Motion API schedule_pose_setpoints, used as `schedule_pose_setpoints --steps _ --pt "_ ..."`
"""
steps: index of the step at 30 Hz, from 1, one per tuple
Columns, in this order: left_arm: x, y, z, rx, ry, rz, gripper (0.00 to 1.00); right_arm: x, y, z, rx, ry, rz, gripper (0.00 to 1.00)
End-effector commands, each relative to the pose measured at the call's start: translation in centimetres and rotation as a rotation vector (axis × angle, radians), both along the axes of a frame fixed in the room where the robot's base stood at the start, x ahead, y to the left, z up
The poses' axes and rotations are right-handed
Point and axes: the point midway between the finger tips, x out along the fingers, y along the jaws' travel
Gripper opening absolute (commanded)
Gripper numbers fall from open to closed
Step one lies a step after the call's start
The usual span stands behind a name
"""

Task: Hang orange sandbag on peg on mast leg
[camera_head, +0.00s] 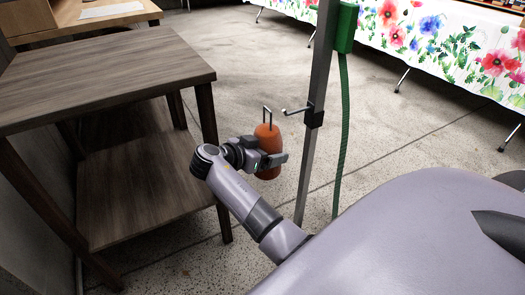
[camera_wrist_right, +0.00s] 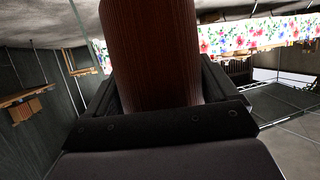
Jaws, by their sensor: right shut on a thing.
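The orange sandbag (camera_head: 268,140) is upright in my right gripper (camera_head: 272,159), which is shut around its body. A dark wire handle (camera_head: 267,114) stands up from its top. In the right wrist view the sandbag (camera_wrist_right: 150,50) fills the space between the fingers (camera_wrist_right: 155,100) and looks dark reddish brown. The mast leg (camera_head: 316,100) is a grey upright post just right of the sandbag. The handle is apart from the peg. My left gripper is not in view.
A dark wooden table (camera_head: 100,75) with a lower shelf stands left of my right arm. A green box (camera_head: 345,28) with a green rope (camera_head: 342,130) hangs right of the mast leg. A table with a flowered cloth (camera_head: 430,35) stands behind. The concrete floor (camera_head: 420,120) between is open.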

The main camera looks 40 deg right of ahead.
Motion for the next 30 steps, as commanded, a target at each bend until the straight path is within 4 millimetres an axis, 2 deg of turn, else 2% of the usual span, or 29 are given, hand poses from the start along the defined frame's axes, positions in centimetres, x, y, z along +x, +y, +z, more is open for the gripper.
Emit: schedule_pose_setpoints --steps 30 --pt "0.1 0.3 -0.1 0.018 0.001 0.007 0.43 -0.9 -4.4 0.1 -0.007 -0.006 -0.001 0.14"
